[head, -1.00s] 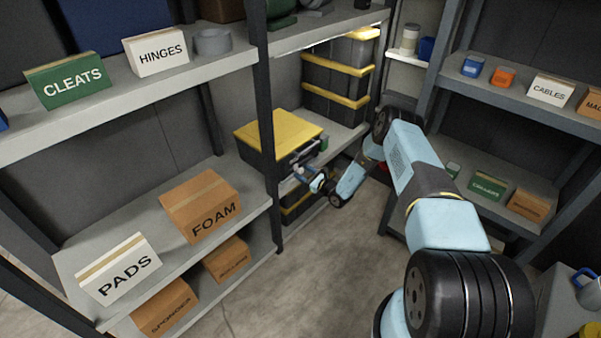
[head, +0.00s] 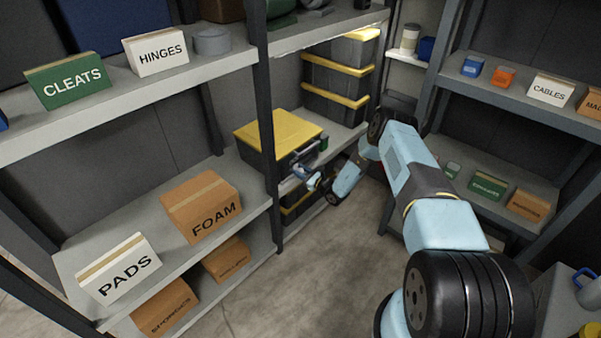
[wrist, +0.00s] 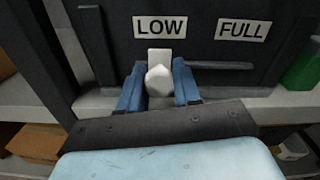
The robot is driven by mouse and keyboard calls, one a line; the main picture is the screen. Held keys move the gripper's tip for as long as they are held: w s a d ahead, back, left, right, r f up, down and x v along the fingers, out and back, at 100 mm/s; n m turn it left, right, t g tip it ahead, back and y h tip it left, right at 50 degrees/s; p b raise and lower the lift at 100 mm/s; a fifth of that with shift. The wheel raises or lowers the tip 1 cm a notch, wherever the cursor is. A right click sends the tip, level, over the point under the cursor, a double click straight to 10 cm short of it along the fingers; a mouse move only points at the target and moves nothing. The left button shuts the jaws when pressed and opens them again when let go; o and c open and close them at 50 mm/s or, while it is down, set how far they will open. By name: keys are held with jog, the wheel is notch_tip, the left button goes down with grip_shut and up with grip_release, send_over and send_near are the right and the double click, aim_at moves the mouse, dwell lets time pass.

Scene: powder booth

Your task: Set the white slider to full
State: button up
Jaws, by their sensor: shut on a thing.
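The white slider (wrist: 159,78) sits below the LOW label (wrist: 160,27) on a dark panel (wrist: 195,50) in the wrist view. Its slot (wrist: 222,66) runs to the right, below the FULL label (wrist: 243,30). My gripper (wrist: 158,84) has a blue finger on each side of the slider's knob and is shut on it. In the head view my gripper (head: 309,178) is at the front of a dark case with a yellow lid (head: 280,133). The slider is too small to make out there.
A green object (wrist: 301,68) stands right of the panel. A dark shelf post (head: 268,150) rises left of my gripper. Dark bins with yellow trim (head: 338,75) are stacked behind it. A FOAM box (head: 202,205) is on the left shelf. The floor (head: 310,275) is clear.

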grip_shut()
send_near(307, 157)
jog(key=x, duration=0.5)
jog(key=shift+a+r, duration=0.1)
jog(key=shift+w, duration=0.1)
jog(key=o, duration=0.9)
grip_release()
jog(key=shift+c, duration=0.2)
jog(key=v, duration=1.4)
